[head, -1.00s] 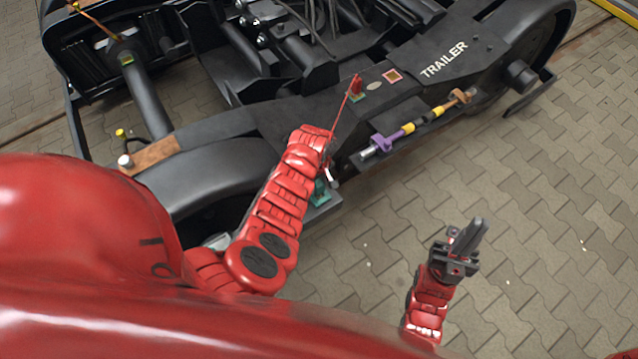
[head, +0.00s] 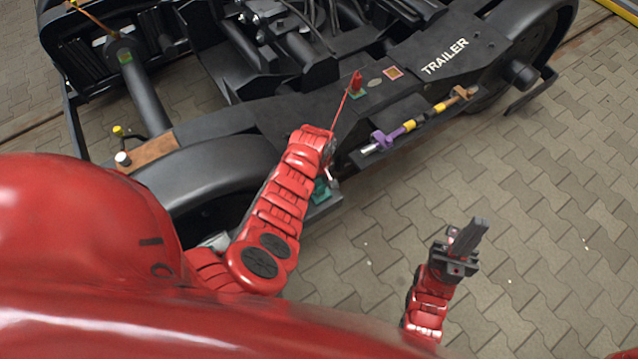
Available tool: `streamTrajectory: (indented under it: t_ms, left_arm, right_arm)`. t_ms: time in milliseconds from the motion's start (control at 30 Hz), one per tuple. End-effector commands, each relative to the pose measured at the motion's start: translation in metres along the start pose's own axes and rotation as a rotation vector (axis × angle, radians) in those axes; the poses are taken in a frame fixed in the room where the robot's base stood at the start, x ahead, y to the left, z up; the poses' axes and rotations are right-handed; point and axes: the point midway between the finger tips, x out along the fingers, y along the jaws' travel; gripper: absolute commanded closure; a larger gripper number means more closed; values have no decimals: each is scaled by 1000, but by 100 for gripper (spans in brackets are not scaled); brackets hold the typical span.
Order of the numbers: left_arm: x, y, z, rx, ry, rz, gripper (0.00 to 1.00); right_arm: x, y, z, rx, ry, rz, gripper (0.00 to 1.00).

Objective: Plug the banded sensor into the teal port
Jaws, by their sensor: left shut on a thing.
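My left gripper (head: 328,150) is at the near edge of the black bogie frame, beside and just above the teal port (head: 321,191). It is shut on the banded sensor (head: 329,174). Only a small pale and red part of the sensor shows; its bands are hidden. A thin red cable runs from there up to a red plug (head: 356,84) on a green base on the frame. The teal port is partly hidden by my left arm; I cannot tell whether the sensor touches it. My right gripper (head: 468,236) is low over the paving, apart from the bogie; its jaw gap is unclear.
A ledge holds a purple clip (head: 381,140) and a brown clip (head: 461,93), with a yellow-banded dark rod along them. Paving (head: 550,200) at the right is clear.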

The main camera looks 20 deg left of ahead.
Motion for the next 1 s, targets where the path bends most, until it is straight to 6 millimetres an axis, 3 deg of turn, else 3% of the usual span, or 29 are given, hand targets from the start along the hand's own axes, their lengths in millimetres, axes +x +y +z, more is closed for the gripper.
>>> streamTrajectory:
  t_ms: [1000]
  left_arm:
    - [-1, 0, 3, 0, 0, 1, 100]
  right_arm:
    - [9, 0, -2, 0, 0, 0, 100]
